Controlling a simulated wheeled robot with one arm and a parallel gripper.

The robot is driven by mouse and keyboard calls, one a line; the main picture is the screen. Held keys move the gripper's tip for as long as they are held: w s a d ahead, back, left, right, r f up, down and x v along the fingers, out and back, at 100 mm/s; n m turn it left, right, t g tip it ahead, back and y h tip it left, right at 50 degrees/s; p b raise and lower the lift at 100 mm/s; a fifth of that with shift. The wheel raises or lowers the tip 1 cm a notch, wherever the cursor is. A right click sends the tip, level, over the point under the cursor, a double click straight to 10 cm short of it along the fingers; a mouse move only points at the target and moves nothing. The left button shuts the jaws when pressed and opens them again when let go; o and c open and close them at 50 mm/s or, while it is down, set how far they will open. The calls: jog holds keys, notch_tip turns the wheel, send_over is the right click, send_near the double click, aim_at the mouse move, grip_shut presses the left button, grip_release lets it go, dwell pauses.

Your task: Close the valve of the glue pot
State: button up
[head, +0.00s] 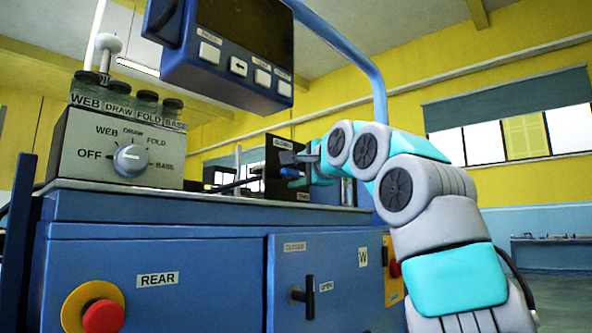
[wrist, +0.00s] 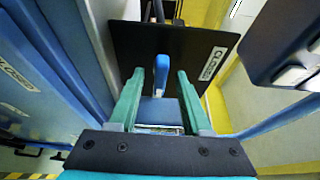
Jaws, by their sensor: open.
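A black plate (head: 277,176) stands at the right end of the blue machine's top; it also shows in the wrist view (wrist: 130,42), where its label appears to read CLOSED. In front of it is a blue handle (wrist: 161,76), apparently the valve lever, pointing towards the plate's top edge in the wrist view. My gripper (head: 297,165) is open at the plate. In the wrist view the teal fingers of my gripper (wrist: 161,76) lie on either side of the handle, with gaps visible. The glue pot itself is not clearly seen.
A grey selector box (head: 118,150) with a dial and jars stands on the machine at left. A blue control panel (head: 230,55) hangs above. The cabinet front (head: 200,245) carries a black handle (head: 309,297) and a red stop button (head: 103,317).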

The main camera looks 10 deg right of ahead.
grip_shut()
dwell(0.4)
